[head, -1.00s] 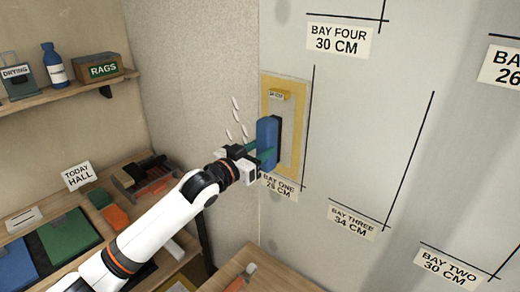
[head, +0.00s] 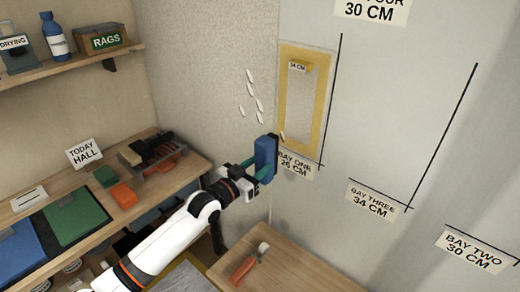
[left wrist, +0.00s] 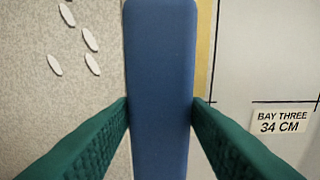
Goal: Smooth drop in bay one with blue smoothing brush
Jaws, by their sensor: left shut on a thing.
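The blue smoothing brush (head: 265,157) is upright at the lower left of the drop. My left gripper (head: 250,170) is shut on it, with green fingers on both sides; the left wrist view shows the brush (left wrist: 160,60) between them. The drop (head: 318,108) is a pale sheet with a yellow border on the wall in bay one, with a small "34 CM" tag (head: 298,67) near its top. The bay one label (head: 296,164) is just below it. I cannot tell whether the brush touches the wall or the drop. My right gripper is not in view.
The bay three label (head: 374,199) and bay two label (head: 474,250) are to the right. Pale slivers (head: 250,92) mark the wall left of the drop. A table (head: 290,255) with a red-handled tool (head: 248,264) stands below. A shelf and workbench are at left.

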